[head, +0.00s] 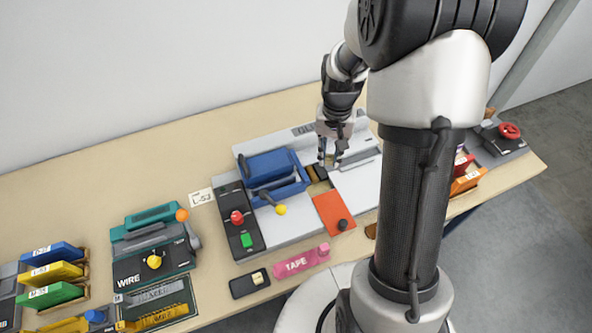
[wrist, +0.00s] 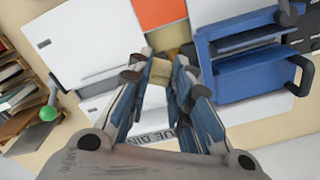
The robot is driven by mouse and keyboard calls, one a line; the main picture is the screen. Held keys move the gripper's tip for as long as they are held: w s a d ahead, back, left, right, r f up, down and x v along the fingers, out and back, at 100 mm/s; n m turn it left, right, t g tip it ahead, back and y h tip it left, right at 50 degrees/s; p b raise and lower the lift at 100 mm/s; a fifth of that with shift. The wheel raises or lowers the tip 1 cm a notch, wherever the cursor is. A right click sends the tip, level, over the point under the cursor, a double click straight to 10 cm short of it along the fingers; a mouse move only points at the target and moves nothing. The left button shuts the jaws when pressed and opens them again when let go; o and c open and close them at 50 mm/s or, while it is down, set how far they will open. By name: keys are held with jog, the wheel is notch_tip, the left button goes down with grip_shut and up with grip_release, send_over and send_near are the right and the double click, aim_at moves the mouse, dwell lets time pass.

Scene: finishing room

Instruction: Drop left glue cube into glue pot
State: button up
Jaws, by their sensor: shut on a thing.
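My gripper (head: 329,161) is low over the grey binding machine, and its fingers also show in the wrist view (wrist: 161,62). It is shut on a small tan glue cube (wrist: 160,73), seen between the fingertips. In the head view the fingers mostly hide the cube. A dark brown recess (head: 317,174), probably the glue pot, lies just below and left of the fingertips, between the blue block and the white plate. In the wrist view only a brown patch (wrist: 188,50) of it shows beside the right finger. I cannot tell whether the cube touches it.
The blue clamp block (head: 272,170) stands close left of the gripper. An orange-red plate (head: 333,213) lies in front.

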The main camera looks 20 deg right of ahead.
aim_at(329, 163)
jog(key=shift+s+f, duration=0.15)
jog(key=shift+f, duration=0.35)
notch_tip(329, 163, down, 5)
jog(key=b, duration=0.4)
jog(key=shift+r, duration=0.15)
jog(key=o, duration=0.8)
jog(key=shift+r, duration=0.15)
notch_tip(329, 163, up, 12)
jog(key=shift+f, duration=0.1)
